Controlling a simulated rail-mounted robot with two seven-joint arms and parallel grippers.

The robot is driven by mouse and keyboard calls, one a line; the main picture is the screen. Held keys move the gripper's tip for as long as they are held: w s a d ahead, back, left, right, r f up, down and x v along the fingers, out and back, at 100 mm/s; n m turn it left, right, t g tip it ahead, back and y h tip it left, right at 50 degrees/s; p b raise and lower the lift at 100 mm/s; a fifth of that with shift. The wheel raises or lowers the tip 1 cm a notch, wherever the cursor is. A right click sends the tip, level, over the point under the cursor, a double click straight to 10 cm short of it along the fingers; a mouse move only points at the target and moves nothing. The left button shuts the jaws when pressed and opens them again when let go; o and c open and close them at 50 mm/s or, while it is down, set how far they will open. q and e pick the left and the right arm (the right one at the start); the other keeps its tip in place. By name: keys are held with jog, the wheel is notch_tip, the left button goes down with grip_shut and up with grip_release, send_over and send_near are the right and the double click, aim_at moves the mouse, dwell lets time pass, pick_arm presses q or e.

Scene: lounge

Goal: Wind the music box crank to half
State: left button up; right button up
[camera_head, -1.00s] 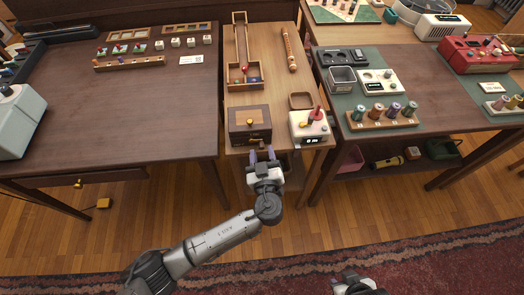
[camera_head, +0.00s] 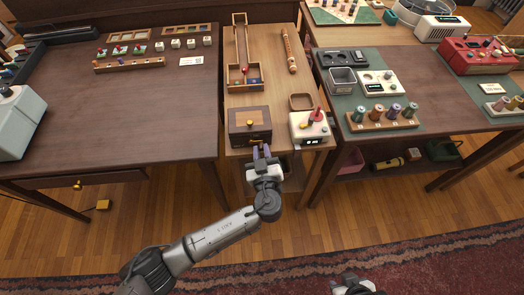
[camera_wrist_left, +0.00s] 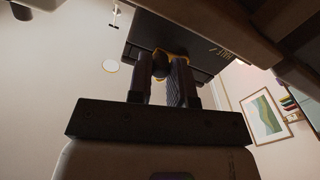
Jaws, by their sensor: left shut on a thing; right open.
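The music box is a dark wooden box (camera_head: 250,122) with a brass knob on top, at the front of the middle table. My left gripper (camera_head: 261,150) is at its front face, with its fingers close together. In the left wrist view, the fingers (camera_wrist_left: 172,72) close around the crank, and a brass part (camera_wrist_left: 176,52) shows just past them against the dark box (camera_wrist_left: 198,50). The fingers hide most of the crank, so I cannot tell its angle. My right gripper (camera_head: 352,284) is at the bottom edge, open and away from the tables, partly cut off.
Open floor lies in front of the table.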

pick_arm(q)
grip_shut()
jog(key=b, duration=0.2)
jog(key=m+b, duration=0.1)
jog(key=b, duration=0.1)
jog(key=shift+s+d+f+b, duration=0.1)
jog(key=shift+d+f+b, duration=0.05)
jog(key=shift+f+b, duration=0.2)
jog(key=shift+b, duration=0.35)
jog(key=shift+r+m, duration=0.1)
jog(key=shift+m, duration=0.6)
jog(key=shift+m+p, duration=0.35)
jog(key=shift+m, duration=0.25)
jog(key=shift+a+f+m, duration=0.3)
jog(key=shift+f+m, duration=0.05)
jog(key=shift+m, duration=0.65)
jog(key=o, duration=0.8)
grip_release()
